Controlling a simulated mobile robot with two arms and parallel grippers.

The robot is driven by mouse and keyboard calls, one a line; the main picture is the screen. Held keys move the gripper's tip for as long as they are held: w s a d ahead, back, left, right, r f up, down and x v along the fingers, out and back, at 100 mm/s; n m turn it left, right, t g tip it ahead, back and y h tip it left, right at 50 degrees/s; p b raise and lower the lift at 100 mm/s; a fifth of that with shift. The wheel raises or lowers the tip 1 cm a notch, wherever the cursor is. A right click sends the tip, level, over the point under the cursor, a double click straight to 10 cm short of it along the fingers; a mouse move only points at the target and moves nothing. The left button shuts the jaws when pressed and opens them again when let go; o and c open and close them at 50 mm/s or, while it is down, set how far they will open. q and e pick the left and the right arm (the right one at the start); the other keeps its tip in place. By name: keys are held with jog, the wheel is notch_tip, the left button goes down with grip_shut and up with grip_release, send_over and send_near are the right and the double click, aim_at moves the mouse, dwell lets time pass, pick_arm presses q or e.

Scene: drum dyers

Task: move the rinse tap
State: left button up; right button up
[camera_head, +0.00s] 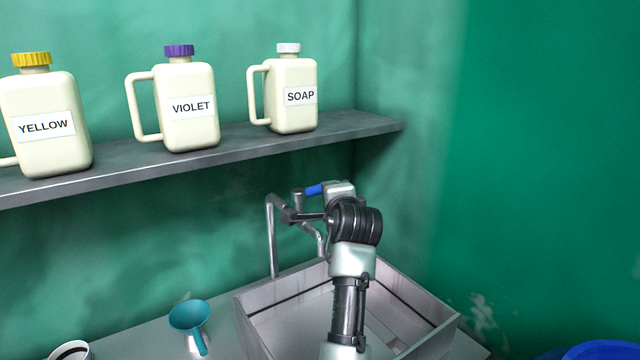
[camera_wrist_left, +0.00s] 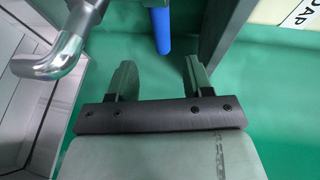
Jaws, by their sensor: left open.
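The rinse tap (camera_head: 272,235) is a grey metal tap with a downturned spout at the back left of the sink. Its blue lever (camera_head: 314,190) shows just left of my left gripper (camera_head: 338,188), whose fingers are mostly hidden in the head view. In the left wrist view, my left gripper (camera_wrist_left: 160,66) is open and empty. The blue lever (camera_wrist_left: 162,30) lies ahead of the gap between its fingers, with no visible contact. The tap's metal spout (camera_wrist_left: 55,60) shows at the left there. My right gripper is not in view.
A metal sink (camera_head: 250,308) lies below my arm. A dark shelf (camera_head: 375,127) above carries yellow (camera_head: 55,95), violet (camera_head: 190,85) and soap (camera_head: 294,115) jugs. A teal funnel (camera_head: 188,315) sits on the counter. A blue container (camera_head: 600,351) is at lower right.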

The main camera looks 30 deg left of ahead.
aim_at(316, 190)
pick_arm(q)
jog(key=p+x, duration=0.3)
jog(key=x, duration=0.5)
jog(key=shift+w+a+r, duration=0.1)
jog(key=shift+w+a, duration=0.05)
jog(key=shift+a, duration=0.05)
jog(key=shift+w+a, duration=0.15)
jog(key=shift+w, duration=0.05)
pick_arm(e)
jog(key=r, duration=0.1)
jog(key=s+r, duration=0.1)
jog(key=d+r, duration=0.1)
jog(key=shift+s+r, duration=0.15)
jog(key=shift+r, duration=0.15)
pick_arm(q)
jog(key=shift+w, duration=0.1)
jog(key=shift+a, duration=0.1)
jog(key=shift+c, duration=0.6)
grip_shut()
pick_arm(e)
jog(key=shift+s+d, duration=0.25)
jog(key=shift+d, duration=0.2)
